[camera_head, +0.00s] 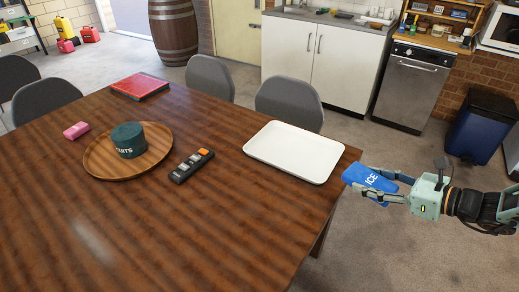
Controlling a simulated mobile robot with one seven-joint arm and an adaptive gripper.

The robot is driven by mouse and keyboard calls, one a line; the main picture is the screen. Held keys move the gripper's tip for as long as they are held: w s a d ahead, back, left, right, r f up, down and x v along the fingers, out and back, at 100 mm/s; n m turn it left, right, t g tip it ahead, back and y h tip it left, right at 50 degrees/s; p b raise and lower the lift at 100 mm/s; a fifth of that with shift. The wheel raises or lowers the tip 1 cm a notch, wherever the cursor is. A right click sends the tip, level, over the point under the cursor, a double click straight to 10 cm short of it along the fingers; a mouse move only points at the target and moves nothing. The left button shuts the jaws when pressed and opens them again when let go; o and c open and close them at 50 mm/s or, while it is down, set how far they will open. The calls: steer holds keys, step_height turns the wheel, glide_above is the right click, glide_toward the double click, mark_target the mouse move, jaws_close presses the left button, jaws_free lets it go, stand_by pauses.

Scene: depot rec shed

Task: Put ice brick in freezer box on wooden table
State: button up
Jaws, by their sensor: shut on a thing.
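A blue ice brick (366,178) with white "ICE" lettering is held in my gripper (381,185), just off the right edge of the wooden table (215,230). My gripper is shut on the brick, with its fingers coming from the right. The brick is tilted and near the table's corner; I cannot tell its exact height against the tabletop. A white shallow, tray-like container (293,152) lies on the table at its right end, left of the brick. It looks empty. No other thing on the table looks like a freezer box.
A round wooden tray (97,160) holds a dark green tin (128,140). A black remote (191,165), a pink block (76,130) and a red book (140,86) lie on the table. Grey chairs (289,100) stand behind it. The table's front is clear.

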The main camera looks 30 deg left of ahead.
steer(key=s+a+f+n+g+b, duration=0.1)
steer(key=a+f+n+g+b, duration=0.15)
steer(key=a+b, duration=0.65)
steer(key=b, duration=0.3)
glide_above(277, 222)
steer(key=w+d, duration=0.1)
step_height(277, 222, down, 8)
steer(key=shift+d+r, duration=0.1)
steer(key=shift+r, duration=0.05)
steer(key=shift+s+a+f+b, duration=0.2)
steer(key=shift+f+b, duration=0.15)
steer(key=shift+f, duration=0.45)
steer(key=shift+s+a+f+b, duration=0.15)
steer(key=shift+f+b, duration=0.25)
steer(key=shift+f, duration=0.35)
steer(key=shift+s+a+f+b, duration=0.2)
steer(key=shift+f+b, duration=0.15)
steer(key=shift+f, duration=0.45)
steer(key=shift+f, duration=0.15)
steer(key=o, duration=1.4)
steer(key=shift+o, duration=0.2)
